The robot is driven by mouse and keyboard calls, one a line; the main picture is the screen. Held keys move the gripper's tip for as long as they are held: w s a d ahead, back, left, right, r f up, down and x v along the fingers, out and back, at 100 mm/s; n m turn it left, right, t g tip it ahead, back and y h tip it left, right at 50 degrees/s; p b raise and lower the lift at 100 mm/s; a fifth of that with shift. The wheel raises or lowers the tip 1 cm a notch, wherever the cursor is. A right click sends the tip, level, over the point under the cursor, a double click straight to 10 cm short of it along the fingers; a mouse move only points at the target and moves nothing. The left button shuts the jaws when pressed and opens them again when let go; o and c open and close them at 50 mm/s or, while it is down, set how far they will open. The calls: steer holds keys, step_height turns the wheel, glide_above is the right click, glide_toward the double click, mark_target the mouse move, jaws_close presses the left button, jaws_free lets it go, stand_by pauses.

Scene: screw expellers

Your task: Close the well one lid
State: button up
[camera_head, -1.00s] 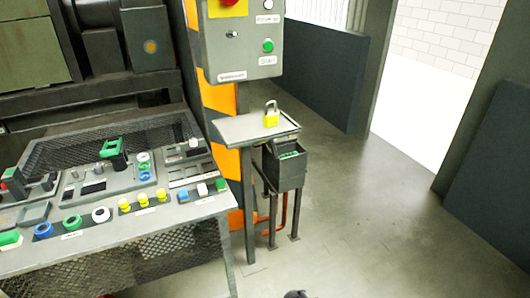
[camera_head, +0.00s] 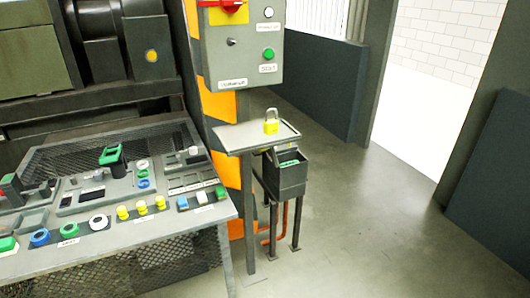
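I cannot make out any lid marked as well one in this view. A small dark open-topped bin (camera_head: 286,178) stands on legs at the centre, with something green inside it; no lid on it can be told. My gripper is not in view.
A sloped control console (camera_head: 120,225) with several coloured buttons and a green-handled lever (camera_head: 112,155) fills the left. A grey switch box (camera_head: 241,50) hangs on an orange-striped post. Dark panels (camera_head: 322,85) border the back and right. The floor (camera_head: 370,225) right of centre is clear.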

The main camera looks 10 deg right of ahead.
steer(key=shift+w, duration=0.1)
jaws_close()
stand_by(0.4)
